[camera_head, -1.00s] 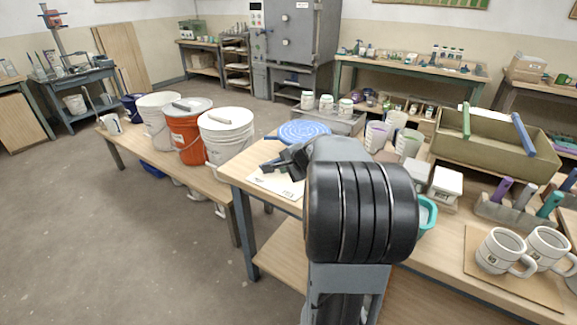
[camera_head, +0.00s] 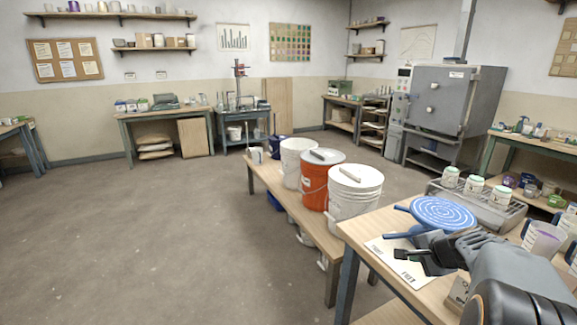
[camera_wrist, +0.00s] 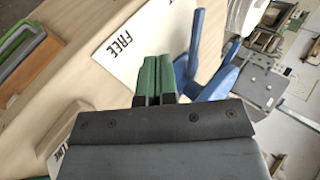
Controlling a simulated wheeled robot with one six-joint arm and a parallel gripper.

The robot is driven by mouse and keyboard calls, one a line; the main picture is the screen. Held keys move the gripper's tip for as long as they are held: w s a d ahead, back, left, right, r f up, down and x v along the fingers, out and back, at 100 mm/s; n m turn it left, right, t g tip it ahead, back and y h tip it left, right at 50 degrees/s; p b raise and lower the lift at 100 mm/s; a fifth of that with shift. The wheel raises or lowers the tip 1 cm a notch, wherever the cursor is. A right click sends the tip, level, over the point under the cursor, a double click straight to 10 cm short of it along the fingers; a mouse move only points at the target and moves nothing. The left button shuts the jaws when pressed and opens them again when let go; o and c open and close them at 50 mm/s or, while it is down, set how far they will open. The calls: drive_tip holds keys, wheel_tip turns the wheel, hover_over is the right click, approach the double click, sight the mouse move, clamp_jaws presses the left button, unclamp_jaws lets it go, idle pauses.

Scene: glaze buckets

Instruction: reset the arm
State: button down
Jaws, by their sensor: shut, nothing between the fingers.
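My gripper (camera_head: 428,263) is at the right of the head view, above the near end of a wooden table, over a white sheet with printed words. In the wrist view its two green-tipped fingers (camera_wrist: 156,78) are together with nothing between them. The white sheet (camera_wrist: 130,48) reads "FREE" in the wrist view. A blue-and-white patterned round piece with a blue handle (camera_head: 443,213) is just behind my gripper, and blue parts show right of the fingers in the wrist view. I cannot tell whether the gripper touches anything.
An orange bucket (camera_head: 318,181) stands between two white buckets (camera_head: 354,193) (camera_head: 297,160) on a low bench (camera_head: 270,184) beside the table. White jars (camera_head: 475,184) stand behind the blue piece. The grey kiln (camera_head: 451,100) is at the back right. The floor (camera_head: 150,240) at left is clear.

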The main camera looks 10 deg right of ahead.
drive_tip(key=s+a+r+n+g+p, duration=0.2)
drive_tip(key=s+a+r+n+p, duration=0.4)
drive_tip(key=a, duration=0.5)
drive_tip(key=s+a+r+n+g+p, duration=0.3)
drive_tip(key=s+a+r+n+p, duration=0.3)
drive_tip(key=s+a+n+p, duration=0.2)
drive_tip(key=a+n, duration=0.2)
drive_tip(key=a, duration=0.1)
drive_tip(key=shift+s+h, duration=0.4)
